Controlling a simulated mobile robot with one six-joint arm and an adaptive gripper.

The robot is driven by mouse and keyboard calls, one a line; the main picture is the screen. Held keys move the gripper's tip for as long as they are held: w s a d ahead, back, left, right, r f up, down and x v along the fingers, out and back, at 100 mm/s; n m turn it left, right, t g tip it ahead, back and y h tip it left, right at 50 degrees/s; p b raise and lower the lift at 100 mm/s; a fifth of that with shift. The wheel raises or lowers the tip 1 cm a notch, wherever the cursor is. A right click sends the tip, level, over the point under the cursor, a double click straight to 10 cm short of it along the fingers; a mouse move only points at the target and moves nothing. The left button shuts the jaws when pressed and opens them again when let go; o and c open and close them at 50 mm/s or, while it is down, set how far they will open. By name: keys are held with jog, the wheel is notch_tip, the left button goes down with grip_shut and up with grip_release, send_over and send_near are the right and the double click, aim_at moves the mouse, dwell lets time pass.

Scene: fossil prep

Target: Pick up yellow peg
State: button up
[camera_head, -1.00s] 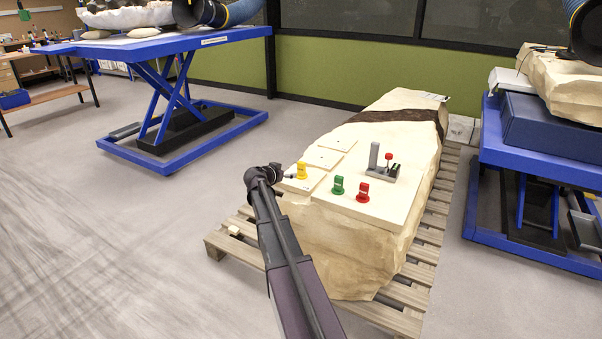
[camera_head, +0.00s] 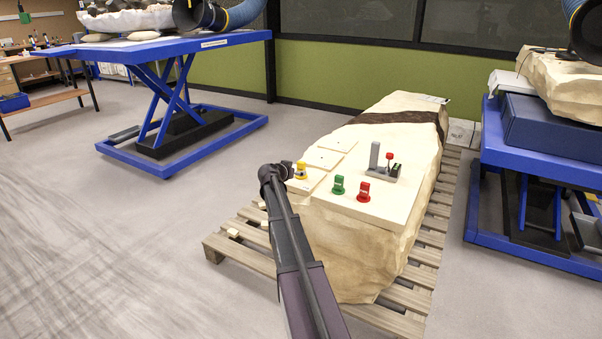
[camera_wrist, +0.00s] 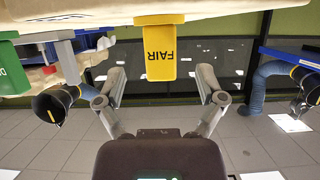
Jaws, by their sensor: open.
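The yellow peg (camera_head: 301,170) stands on the pale board at the left, on the block's near part. My gripper (camera_wrist: 161,76) is open, with one finger on each side of the peg's free end in that picture. I see no contact, and cannot tell how far the peg reaches between the fingers. In the head view my gripper (camera_head: 286,169) is right beside the peg, its fingers mostly hidden.
A green peg (camera_head: 338,186) and a red peg (camera_head: 363,192) stand to the right on the board (camera_head: 375,212). A grey fixture (camera_head: 382,171) is behind them. The big pale block (camera_head: 350,255) rests on a wooden pallet (camera_head: 240,250). Blue lift tables stand left and right.

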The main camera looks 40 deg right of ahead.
aim_at(300, 170)
jog(key=shift+b+x, duration=1.1)
jog(key=shift+x, duration=1.5)
jog(key=shift+c, duration=0.2)
grip_shut()
